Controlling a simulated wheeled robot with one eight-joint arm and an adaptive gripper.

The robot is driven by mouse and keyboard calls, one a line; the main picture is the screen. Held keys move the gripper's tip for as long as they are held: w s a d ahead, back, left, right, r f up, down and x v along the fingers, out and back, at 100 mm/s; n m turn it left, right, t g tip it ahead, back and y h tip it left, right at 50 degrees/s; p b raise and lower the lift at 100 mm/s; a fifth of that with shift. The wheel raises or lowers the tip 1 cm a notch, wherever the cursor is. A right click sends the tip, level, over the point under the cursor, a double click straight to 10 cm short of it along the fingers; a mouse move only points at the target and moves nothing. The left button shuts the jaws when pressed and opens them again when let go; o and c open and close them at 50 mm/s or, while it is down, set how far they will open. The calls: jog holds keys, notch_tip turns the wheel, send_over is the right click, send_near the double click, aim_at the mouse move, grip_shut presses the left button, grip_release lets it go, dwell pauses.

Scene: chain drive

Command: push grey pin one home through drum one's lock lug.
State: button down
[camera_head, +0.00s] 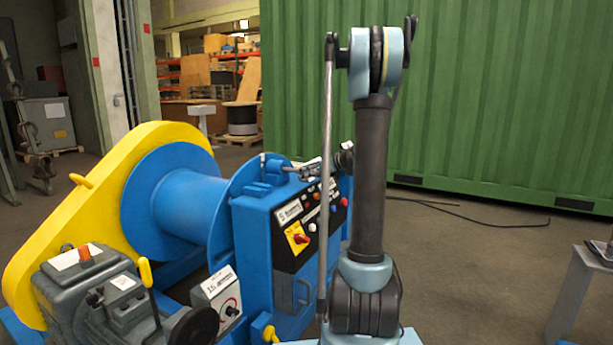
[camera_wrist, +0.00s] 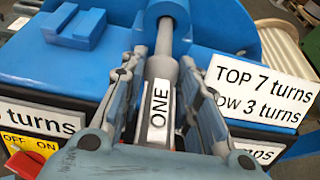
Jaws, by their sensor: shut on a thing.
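Grey pin one (camera_wrist: 165,45) has a thick body, a thinner shank and a white label reading "ONE" in the wrist view. My gripper (camera_wrist: 160,82) is shut on its thick body, one finger on each side. The thin shank points away from me and meets the blue lock lug (camera_wrist: 148,8); its tip is hidden there, and I cannot tell how deep it sits. A length of shank shows between lug and thick body. In the head view my gripper (camera_head: 318,168) reaches left to the lug (camera_head: 273,167), beside the blue drum (camera_head: 187,205).
A blue control cabinet (camera_head: 257,235) with buttons stands below my gripper. A sign reading "TOP 7 turns" (camera_wrist: 258,88) is close right of the fingers. A blue slotted block (camera_wrist: 74,25) lies left of the pin. A yellow guard (camera_head: 50,230) and green container (camera_head: 500,100) flank the area.

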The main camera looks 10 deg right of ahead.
aim_at(292, 169)
jog(key=shift+w+a, duration=0.7)
jog(key=shift+a, duration=0.25)
jog(key=shift+w+a, duration=0.7)
jog(key=shift+a, duration=0.25)
jog(key=shift+w+a, duration=0.7)
jog(key=shift+a, duration=0.25)
dwell(0.8)
jog(key=c, duration=1.1)
grip_release()
jog(key=shift+d, duration=0.1)
jog(key=v, duration=1.1)
jog(key=shift+s+d+r, duration=0.15)
jog(key=shift+s+d, duration=0.1)
jog(key=shift+d, duration=0.05)
